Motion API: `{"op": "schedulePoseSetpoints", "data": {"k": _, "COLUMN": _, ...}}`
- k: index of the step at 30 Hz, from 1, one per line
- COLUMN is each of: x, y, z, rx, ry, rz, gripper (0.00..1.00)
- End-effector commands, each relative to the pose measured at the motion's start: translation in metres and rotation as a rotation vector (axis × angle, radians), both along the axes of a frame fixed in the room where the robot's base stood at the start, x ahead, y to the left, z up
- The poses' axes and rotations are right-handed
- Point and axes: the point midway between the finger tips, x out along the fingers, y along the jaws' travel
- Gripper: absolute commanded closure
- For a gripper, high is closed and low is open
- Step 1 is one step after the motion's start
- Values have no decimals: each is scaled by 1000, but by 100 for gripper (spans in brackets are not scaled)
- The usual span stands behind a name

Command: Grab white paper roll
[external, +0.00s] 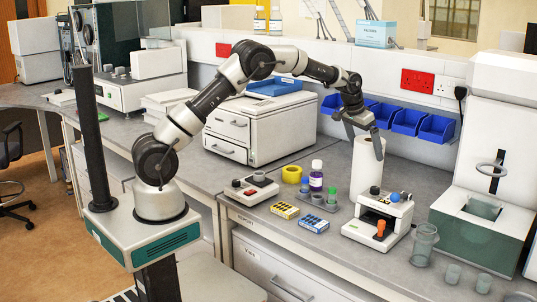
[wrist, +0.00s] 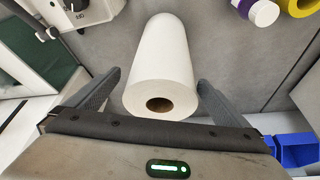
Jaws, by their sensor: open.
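The white paper roll (external: 368,165) stands upright on the grey bench, behind the small white device. In the wrist view the roll (wrist: 161,60) shows its brown core end toward the camera. My gripper (external: 363,141) is above the roll in the external view, fingers pointing down at its top. In the wrist view the two dark fingers of my gripper (wrist: 158,88) are apart, one on each side of the roll's near end. Gaps show between the fingers and the roll, so it is not gripped.
A white device (external: 378,218) with a blue knob stands in front of the roll. A purple-labelled bottle (external: 316,178) and yellow tape roll (external: 291,174) are to the left. Blue bins (external: 408,122) hang on the wall behind. A clear jug (external: 424,245) stands front right.

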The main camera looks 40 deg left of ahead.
Motion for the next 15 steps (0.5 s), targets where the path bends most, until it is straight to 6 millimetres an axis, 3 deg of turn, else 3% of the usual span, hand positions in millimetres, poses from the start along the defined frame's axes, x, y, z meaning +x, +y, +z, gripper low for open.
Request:
{"op": "schedulePoseSetpoints", "data": {"k": 8, "x": 8, "y": -1, "z": -20, "rx": 2, "ry": 2, "rz": 0, "gripper": 0}}
{"op": "schedulePoseSetpoints", "data": {"k": 15, "x": 23, "y": -4, "z": -52, "rx": 0, "ry": 1, "rz": 0, "gripper": 0}}
